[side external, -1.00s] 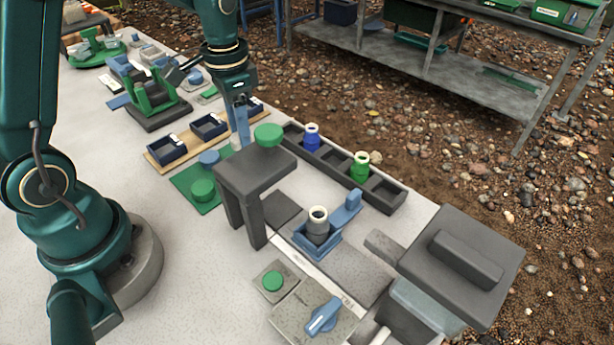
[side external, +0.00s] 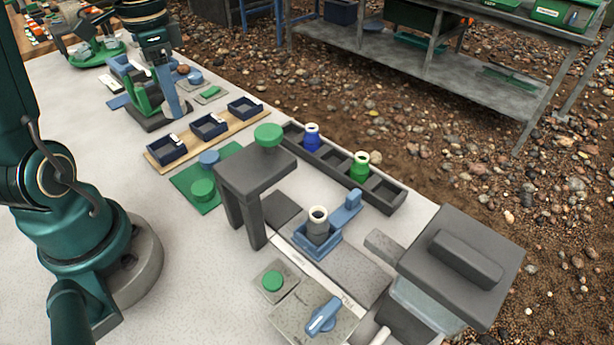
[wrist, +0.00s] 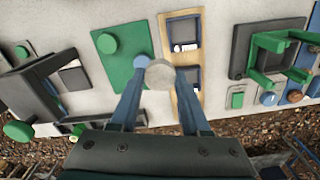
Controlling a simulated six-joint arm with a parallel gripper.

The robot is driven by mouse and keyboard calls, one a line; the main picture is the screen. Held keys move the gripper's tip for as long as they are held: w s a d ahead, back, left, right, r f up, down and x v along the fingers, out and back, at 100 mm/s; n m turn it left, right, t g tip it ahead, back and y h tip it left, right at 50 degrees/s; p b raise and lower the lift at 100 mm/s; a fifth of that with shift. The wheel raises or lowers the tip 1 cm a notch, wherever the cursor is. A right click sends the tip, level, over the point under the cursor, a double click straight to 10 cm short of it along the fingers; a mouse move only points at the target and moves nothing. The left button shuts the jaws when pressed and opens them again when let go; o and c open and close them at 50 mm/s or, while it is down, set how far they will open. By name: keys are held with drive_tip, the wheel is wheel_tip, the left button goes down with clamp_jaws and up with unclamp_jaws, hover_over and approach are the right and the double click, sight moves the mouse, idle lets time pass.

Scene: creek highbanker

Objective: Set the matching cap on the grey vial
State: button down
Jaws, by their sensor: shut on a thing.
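The grey vial (side external: 318,225) stands upright and uncapped in a blue holder (side external: 312,243) in the side view. My gripper (side external: 178,112) is raised near the green clamp, well away from the vial. In the wrist view my gripper (wrist: 160,78) is shut on a pale grey cap (wrist: 160,73) between its blue fingertips. The held cap is not clear in the side view. A green mat (side external: 183,183) bears a blue cap (side external: 209,157) and a green cap (side external: 203,189); both caps also show in the wrist view.
A dark stand (side external: 255,170) with a green knob (side external: 268,134) rises between the mat and the vial. A black rack (side external: 333,156) holds a blue vial (side external: 311,137) and a green vial (side external: 359,167). A tan board (side external: 196,146) bears dark trays. The green clamp (side external: 143,95) stands at the back left.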

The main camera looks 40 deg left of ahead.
wheel_tip(320, 180, up, 9)
drive_tip(key=m, duration=1.2)
hover_over(318, 213)
drive_tip(key=shift+f, duration=4.8)
drive_tip(key=shift+f, duration=0.2)
drive_tip(key=shift+f, duration=0.55)
drive_tip(key=shift+f, duration=0.2)
drive_tip(key=shift+f, duration=0.4)
